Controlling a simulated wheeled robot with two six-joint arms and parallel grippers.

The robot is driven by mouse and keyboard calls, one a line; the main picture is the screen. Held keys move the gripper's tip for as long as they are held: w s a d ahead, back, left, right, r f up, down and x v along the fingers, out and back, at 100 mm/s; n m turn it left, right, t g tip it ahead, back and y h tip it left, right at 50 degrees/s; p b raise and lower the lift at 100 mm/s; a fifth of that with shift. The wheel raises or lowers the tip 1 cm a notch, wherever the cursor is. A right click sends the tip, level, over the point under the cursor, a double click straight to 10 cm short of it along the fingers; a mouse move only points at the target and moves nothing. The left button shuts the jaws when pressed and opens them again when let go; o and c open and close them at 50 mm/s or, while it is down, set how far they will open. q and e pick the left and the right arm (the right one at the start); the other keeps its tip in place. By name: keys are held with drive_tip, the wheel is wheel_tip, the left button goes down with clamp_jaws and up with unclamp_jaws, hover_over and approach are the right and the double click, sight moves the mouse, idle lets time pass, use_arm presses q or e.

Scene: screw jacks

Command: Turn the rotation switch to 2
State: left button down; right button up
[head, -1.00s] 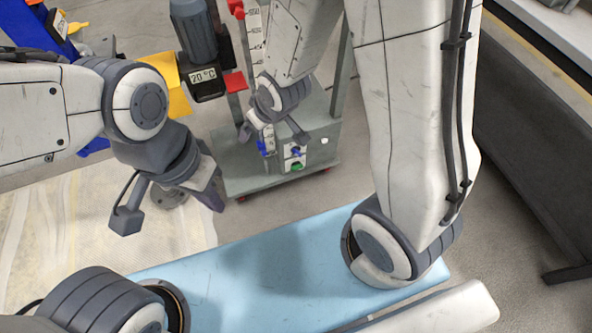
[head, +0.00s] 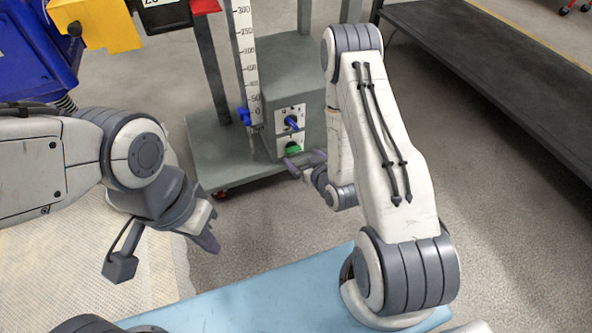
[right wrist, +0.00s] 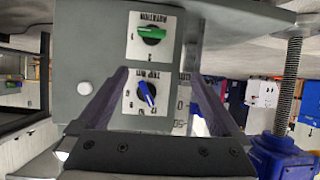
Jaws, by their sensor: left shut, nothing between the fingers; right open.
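The rotation switch is a green knob (right wrist: 152,34) on a white plate marked ROTATION. In the right wrist view the plate appears upside down and the knob lies nearly horizontal. In the head view the green knob (head: 293,147) is low on the grey box, partly hidden near my right gripper. My right gripper (right wrist: 155,73) is open and empty, its fingers pointing at the panel. It also shows in the head view (head: 304,160), just in front of the panel. My left gripper (head: 207,238) is shut and empty, away from the panel at left.
A blue knob (right wrist: 147,94) on a second white plate sits beside the green one, between my right fingers in the picture. A vertical scale (head: 244,60) with a blue slider stands left of the box. A dark bench (head: 490,70) is at right.

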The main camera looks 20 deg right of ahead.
drive_tip(key=b, duration=0.2)
approach(294, 150)
drive_tip(key=shift+m+t, duration=0.3)
drive_tip(key=shift+t, duration=0.1)
drive_tip(key=b+x, duration=0.2)
drive_tip(key=x, duration=0.1)
drive_tip(key=b+x, duration=0.3)
drive_tip(key=shift+f, duration=0.5)
drive_tip(key=shift+w+a+f, duration=0.1)
drive_tip(key=shift+w+f, duration=0.05)
drive_tip(key=shift+w, duration=0.5)
use_arm(q)
wheel_tip(294, 150, down, 9)
drive_tip(key=shift+r, duration=0.1)
use_arm(e)
drive_tip(key=c, duration=1.4)
